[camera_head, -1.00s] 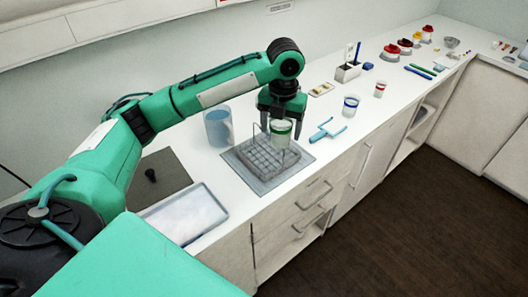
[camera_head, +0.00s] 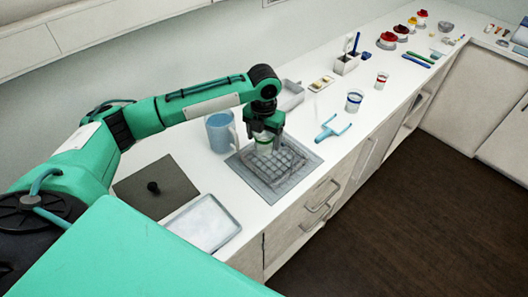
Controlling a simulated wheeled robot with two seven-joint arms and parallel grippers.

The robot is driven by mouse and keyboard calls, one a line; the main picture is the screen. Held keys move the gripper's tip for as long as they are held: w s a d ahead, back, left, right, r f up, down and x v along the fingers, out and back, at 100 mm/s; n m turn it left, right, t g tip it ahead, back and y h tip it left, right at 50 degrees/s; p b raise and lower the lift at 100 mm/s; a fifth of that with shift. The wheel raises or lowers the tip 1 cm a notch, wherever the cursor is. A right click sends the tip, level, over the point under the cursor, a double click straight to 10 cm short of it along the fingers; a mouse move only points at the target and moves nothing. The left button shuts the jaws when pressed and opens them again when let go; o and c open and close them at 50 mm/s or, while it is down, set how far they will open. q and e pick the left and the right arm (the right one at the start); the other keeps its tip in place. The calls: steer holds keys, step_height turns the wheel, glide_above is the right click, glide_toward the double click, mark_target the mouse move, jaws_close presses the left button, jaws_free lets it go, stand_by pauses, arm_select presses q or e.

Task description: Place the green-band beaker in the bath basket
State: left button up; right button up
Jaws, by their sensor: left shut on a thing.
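The green-band beaker (camera_head: 263,145) is white with a green band. My left gripper (camera_head: 263,134) is shut on it, fingers pointing down. The beaker is upright at the back left part of the bath basket (camera_head: 283,163), a grey wire grid basket set in a flat grey bath on the counter. The beaker's lower part overlaps the basket in the view; I cannot tell whether it touches the basket floor. My right gripper does not show.
A blue jug (camera_head: 221,132) stands just left of the basket. A pale tray (camera_head: 204,222) and a dark plate (camera_head: 150,181) are in front left.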

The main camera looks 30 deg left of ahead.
mark_target(264, 149)
arm_select(q)
step_height(264, 149, down, 4)
steer(key=shift+f+p, duration=0.1)
steer(key=shift+p, duration=0.3)
steer(key=shift+f, duration=0.5)
step_height(264, 149, down, 3)
steer(key=shift+f+p, duration=0.2)
steer(key=shift+p, duration=0.45)
steer(key=shift+f, duration=0.25)
steer(key=o, duration=1)
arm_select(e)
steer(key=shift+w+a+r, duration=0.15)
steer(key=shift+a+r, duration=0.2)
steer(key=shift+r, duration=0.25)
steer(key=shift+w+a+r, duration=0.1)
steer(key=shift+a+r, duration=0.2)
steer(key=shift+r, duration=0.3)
